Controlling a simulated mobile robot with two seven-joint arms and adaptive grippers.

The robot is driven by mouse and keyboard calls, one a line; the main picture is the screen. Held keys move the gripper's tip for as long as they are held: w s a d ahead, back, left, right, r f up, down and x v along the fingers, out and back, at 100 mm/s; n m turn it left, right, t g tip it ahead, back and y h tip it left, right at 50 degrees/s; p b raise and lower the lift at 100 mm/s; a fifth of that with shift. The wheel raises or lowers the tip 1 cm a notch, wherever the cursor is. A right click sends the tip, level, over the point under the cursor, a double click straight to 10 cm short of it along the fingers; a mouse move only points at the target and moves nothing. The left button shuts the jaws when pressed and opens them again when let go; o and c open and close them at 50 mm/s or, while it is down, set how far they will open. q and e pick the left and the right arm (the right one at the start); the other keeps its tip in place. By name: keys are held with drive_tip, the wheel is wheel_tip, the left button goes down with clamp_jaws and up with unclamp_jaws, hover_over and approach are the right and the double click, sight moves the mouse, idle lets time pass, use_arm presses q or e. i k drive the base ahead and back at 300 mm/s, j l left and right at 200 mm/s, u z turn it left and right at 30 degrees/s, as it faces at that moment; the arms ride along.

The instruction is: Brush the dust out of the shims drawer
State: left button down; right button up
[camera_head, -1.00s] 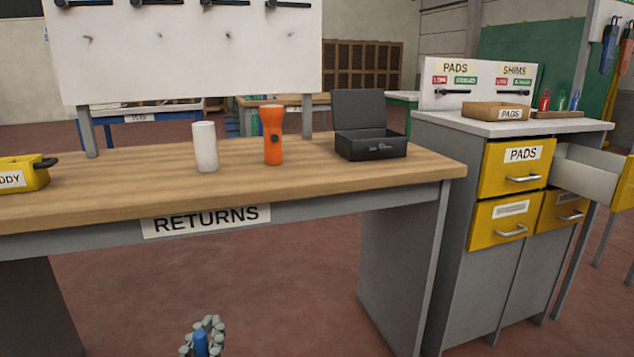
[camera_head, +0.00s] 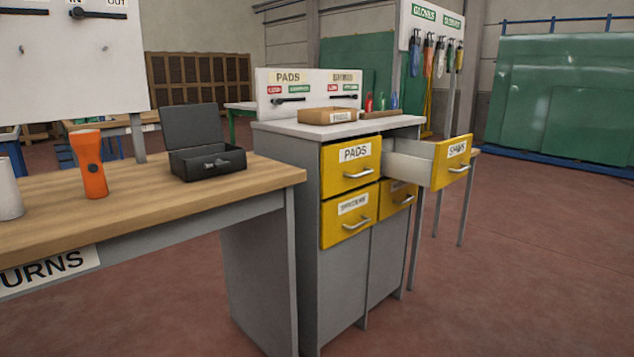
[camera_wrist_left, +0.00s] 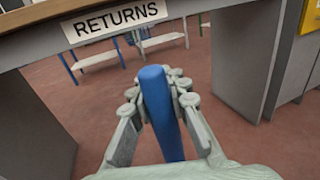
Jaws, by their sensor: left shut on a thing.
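The shims drawer (camera_head: 453,160) is pulled out at the upper right of the grey cabinet in the head view. Its front is yellow with a SHIMS label and a silver handle, and its sides are pale. The head view sees it from the side, so its floor and any dust are hidden. My left gripper (camera_wrist_left: 158,98) shows in the left wrist view, shut on a blue rod-shaped handle (camera_wrist_left: 163,120). I cannot see bristles, so I cannot tell whether it is the brush. The gripper is in front of the returns bench, away from the drawer. My right gripper is not in view.
The returns bench (camera_head: 150,200) stands left of the cabinet (camera_head: 340,285), with an orange torch (camera_head: 90,165) and an open black box (camera_head: 207,160) on it. A PADS tray (camera_head: 328,116) is on the cabinet top. The floor (camera_head: 520,270) at right is clear.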

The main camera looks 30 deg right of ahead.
sight(435, 166)
drive_tip(key=i+l, duration=0.15)
drive_tip(key=l, duration=0.25)
drive_tip(key=i+l, duration=0.15)
drive_tip(key=l, duration=0.2)
drive_tip(key=i+l, duration=0.1)
drive_tip(key=l, duration=0.3)
drive_tip(key=i+l, duration=0.15)
drive_tip(key=l, duration=0.2)
drive_tip(key=i+l+z, duration=0.1)
drive_tip(key=l, duration=0.3)
